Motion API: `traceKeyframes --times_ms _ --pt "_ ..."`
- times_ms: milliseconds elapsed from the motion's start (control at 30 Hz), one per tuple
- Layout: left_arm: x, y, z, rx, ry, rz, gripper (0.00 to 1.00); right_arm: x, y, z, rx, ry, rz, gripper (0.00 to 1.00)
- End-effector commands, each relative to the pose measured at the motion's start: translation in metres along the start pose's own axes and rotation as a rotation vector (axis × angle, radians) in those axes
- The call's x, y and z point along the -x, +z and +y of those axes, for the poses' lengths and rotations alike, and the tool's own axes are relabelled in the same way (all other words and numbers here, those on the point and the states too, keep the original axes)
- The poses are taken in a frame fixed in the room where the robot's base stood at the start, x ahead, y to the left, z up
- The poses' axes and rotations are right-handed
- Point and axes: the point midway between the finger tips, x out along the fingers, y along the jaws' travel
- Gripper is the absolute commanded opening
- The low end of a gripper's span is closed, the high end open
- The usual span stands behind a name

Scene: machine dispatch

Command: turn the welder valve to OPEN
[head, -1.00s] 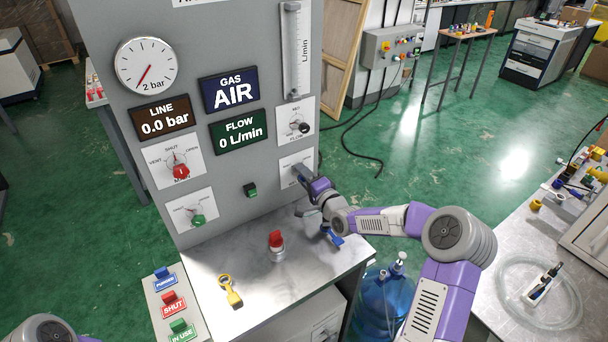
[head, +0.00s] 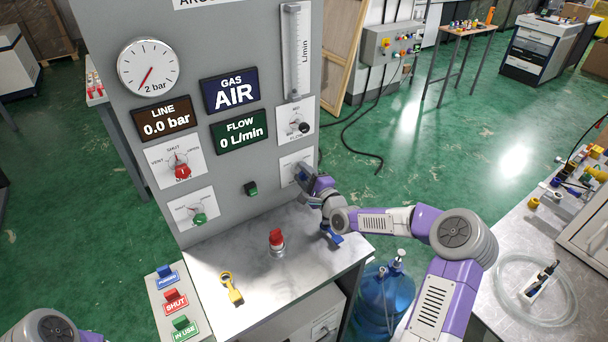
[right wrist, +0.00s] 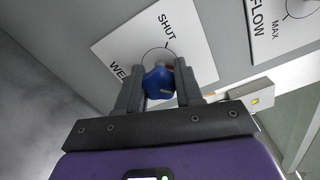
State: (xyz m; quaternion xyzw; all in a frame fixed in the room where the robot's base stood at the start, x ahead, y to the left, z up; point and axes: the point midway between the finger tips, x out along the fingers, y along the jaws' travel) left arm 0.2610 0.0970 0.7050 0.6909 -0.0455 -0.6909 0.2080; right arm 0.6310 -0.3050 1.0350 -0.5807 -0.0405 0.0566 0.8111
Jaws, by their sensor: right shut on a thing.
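The welder valve is a blue knob (right wrist: 158,83) on a white plate (right wrist: 135,45) whose visible lettering reads SHUT and the start of WEL. In the head view the plate (head: 287,166) is low on the right of the grey panel, with the knob mostly hidden by my gripper. My right gripper (head: 303,174) reaches it from the right. In the right wrist view its two fingers (right wrist: 160,88) are on either side of the blue knob, shut on it. The knob's pointer direction is not clear. My left gripper is not in view; only part of my left arm shows at bottom left.
The grey panel holds a red MAIN valve (head: 182,171), a green valve (head: 199,218) and a black FLOW knob (head: 303,127). On the shelf (head: 210,262) are a red-topped piece (head: 277,241) and a yellow tag (head: 231,288). A blue bottle (head: 384,300) stands below right.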

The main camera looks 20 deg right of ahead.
Motion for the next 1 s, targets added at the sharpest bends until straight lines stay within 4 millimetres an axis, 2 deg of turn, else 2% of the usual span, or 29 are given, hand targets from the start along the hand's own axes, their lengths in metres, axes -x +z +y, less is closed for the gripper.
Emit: traceKeyframes --times_ms 267,300,467,767,867,1000 --pt "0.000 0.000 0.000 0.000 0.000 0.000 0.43 0.000 0.000 0.001 -0.003 0.001 0.000 0.05" --pt "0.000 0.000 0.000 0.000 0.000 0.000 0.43 0.000 0.000 0.001 -0.003 0.001 0.000 0.39" --pt "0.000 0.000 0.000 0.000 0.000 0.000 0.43 0.000 0.000 0.000 -0.002 0.001 0.000 0.61" --pt "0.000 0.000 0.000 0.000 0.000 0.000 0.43 0.002 0.000 0.000 -0.001 0.000 0.001 0.61" --pt "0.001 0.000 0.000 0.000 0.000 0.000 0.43 0.010 -0.001 0.000 0.000 0.001 0.003 0.61" --pt "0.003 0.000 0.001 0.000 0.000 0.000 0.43 0.032 -0.001 -0.001 0.001 0.002 0.003 0.61"
